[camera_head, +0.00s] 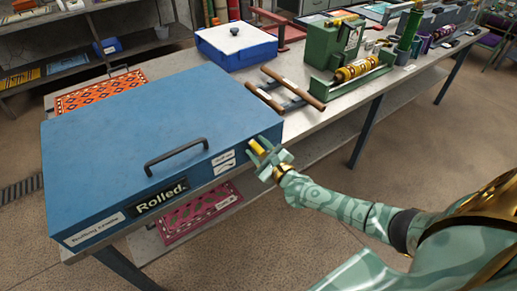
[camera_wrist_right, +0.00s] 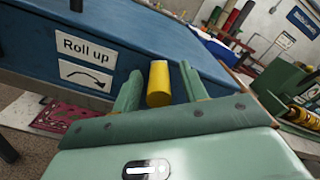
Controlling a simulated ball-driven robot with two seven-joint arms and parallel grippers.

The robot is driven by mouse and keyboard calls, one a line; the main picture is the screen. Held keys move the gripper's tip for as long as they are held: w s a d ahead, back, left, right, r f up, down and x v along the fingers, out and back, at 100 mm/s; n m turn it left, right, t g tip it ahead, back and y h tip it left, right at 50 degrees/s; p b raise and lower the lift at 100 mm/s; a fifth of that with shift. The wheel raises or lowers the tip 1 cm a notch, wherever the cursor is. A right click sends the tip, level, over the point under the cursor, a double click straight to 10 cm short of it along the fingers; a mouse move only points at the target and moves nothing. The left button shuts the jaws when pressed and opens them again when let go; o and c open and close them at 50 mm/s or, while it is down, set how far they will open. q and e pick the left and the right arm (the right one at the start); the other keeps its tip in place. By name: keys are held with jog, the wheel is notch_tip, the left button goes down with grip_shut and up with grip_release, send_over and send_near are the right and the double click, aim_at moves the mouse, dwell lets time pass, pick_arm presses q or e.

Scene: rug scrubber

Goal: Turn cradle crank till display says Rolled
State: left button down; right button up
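The big blue cradle box (camera_head: 140,140) lies on the workbench with a dark handle on its front. Its black display (camera_head: 160,196) reads "Rolled." in white. A yellow crank knob (camera_head: 257,146) sticks out near the box's front right corner. My right gripper (camera_head: 266,153) is at this knob. In the right wrist view the yellow knob (camera_wrist_right: 158,84) stands between my two green fingers, with a narrow gap showing on each side, so the gripper looks open around it. The crank's arm is hidden. My left gripper is not in view.
A "Roll up" label with a curved arrow (camera_wrist_right: 84,61) is beside the crank. A blue bin with a white lid (camera_head: 236,42), a rack with brown rods (camera_head: 292,90) and a green machine (camera_head: 335,50) stand further along the bench. A red patterned rug (camera_head: 200,212) lies below.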

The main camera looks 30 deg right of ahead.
jog(key=s+d+p, duration=0.1)
jog(key=s, duration=1.5)
jog(key=shift+s+p, duration=0.15)
jog(key=shift+p, duration=0.2)
jog(key=shift+d, duration=0.1)
